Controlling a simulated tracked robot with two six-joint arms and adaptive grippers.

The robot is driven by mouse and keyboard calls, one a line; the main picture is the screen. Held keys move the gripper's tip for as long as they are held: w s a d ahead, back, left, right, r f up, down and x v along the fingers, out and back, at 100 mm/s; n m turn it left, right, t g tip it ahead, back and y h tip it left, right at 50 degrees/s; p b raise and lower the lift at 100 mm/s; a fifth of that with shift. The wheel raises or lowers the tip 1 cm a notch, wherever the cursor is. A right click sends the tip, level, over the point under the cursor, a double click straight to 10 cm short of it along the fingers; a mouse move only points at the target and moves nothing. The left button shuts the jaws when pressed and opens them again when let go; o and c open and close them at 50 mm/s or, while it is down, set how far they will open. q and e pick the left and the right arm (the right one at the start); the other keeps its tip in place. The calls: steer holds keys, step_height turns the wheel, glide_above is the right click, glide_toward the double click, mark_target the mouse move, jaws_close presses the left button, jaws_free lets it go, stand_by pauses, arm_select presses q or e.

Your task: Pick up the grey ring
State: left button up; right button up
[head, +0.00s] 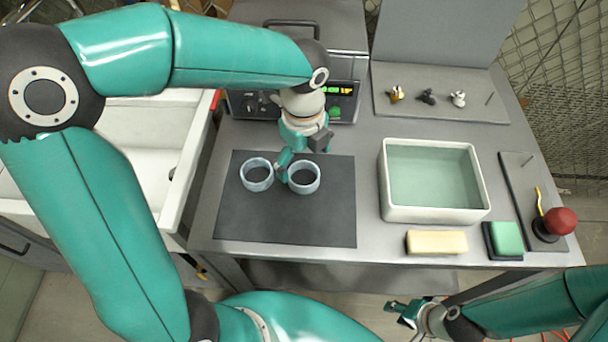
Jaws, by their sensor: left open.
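Two pale grey-blue rings lie side by side on the dark mat (250,225): a left ring (257,183) and a right ring (305,187). They look alike, so I cannot tell which one is the grey ring. My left gripper (302,155) is open and points down at the back of the right ring. One finger is by the gap between the rings, and the other is farther right and behind. I cannot tell whether it touches a ring. My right gripper (400,312) is low in front of the table, away from the rings; its jaw state is unclear.
A white tank of water (434,213) stands right of the mat, with a yellow block (436,242) and a green block (507,238) in front. A red ball-topped lever (560,221) is at far right. Small figures (426,97) and a control box (342,98) are behind. A sink (150,150) is left.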

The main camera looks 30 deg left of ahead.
mark_target(304, 181)
arm_select(q)
steer(key=shift+w+a+f, duration=0.1)
steer(key=shift+f, duration=1.25)
steer(key=shift+w+f, duration=0.1)
steer(key=shift+f, duration=1.25)
steer(key=c, duration=1.1)
